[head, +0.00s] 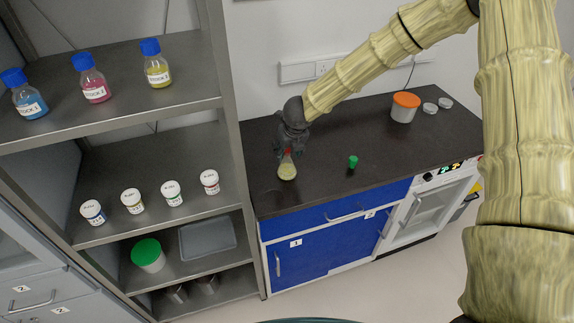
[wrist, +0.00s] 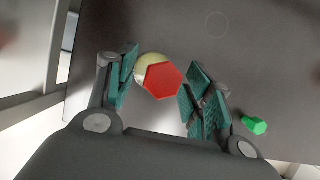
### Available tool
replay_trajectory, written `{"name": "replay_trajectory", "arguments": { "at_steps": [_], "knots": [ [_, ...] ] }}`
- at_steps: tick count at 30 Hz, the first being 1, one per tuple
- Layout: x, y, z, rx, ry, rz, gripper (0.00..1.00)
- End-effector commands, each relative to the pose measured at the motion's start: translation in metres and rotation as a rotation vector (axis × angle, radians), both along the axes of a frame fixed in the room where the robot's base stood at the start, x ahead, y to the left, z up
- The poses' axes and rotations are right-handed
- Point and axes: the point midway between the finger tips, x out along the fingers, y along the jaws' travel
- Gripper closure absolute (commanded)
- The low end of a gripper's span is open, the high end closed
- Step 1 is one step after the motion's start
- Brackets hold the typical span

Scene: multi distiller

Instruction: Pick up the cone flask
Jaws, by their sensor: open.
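The cone flask (head: 287,171) stands upright on the dark countertop, near its left end. It has a red cap and pale yellow contents. In the wrist view its red hexagonal cap (wrist: 163,80) shows from above, with the pale flask body (wrist: 149,63) partly hidden under it. My gripper (head: 287,152) is over the flask's top in the head view. In the wrist view my gripper (wrist: 157,88) is open, with one green-padded finger on each side of the cap. The left finger is close to the flask; I cannot tell whether either finger touches it.
A small green stopper (head: 352,161) lies to the right of the flask. An orange-lidded white jar (head: 405,107) and small clear dishes (head: 430,108) stand farther right. A metal shelf (head: 150,107) with bottles and jars rises on the left. The counter's middle is mostly clear.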

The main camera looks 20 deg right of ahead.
Motion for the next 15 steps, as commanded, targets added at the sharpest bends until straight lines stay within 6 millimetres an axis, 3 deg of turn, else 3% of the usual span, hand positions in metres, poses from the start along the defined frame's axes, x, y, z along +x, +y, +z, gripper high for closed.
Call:
{"name": "replay_trajectory", "arguments": {
  "at_steps": [6,15],
  "knots": [
    [0.006,0.001,-0.013,0.000,0.000,0.001,0.49],
    [0.007,0.001,-0.016,0.001,-0.001,0.001,0.49]
  ]
}}
